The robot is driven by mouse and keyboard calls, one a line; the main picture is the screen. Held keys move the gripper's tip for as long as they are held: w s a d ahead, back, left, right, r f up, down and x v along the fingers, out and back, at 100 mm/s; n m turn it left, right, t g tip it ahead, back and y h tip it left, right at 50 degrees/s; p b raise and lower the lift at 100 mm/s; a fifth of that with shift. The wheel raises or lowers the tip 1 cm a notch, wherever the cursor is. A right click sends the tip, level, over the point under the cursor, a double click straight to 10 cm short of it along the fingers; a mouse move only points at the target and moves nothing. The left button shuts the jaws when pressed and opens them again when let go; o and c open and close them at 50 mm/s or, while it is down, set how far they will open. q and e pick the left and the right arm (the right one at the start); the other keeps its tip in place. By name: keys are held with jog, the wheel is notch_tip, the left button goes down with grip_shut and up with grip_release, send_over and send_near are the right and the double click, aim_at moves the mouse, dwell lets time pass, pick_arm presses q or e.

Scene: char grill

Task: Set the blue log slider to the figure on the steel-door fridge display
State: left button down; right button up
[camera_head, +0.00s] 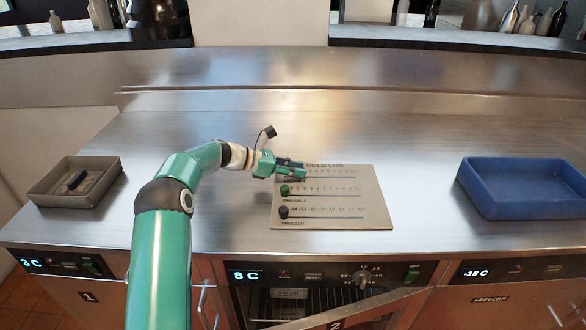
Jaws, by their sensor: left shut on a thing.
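The cold log board (374,192) lies on the steel counter with three slider rows. My left gripper (297,168) is over the top row's left part, shut on that row's slider, which I take to be the blue one; fingers hide its knob and exact setting. The green slider (285,190) sits at the left end of the middle row. The black slider (284,211) sits at the left end of the bottom row. The display of the steel-door fridge marked 1 (33,263) seems to read 3 C. My right gripper is out of view.
The middle fridge's display (246,275) reads 8 C and its glass door (345,312) stands ajar. The freezer display (476,272) seems to read -18 C. A grey tray (48,190) with a dark object is at left. A blue tray (525,207) is at right.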

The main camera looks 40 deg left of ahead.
aim_at(307, 177)
pick_arm(q)
jog(key=shift+w+d, duration=1)
jog(key=shift+d, duration=0.25)
jog(key=shift+s+a, duration=0.1)
jog(key=c, duration=1)
grip_release()
jog(key=shift+o, duration=0.2)
jog(key=v, duration=1.2)
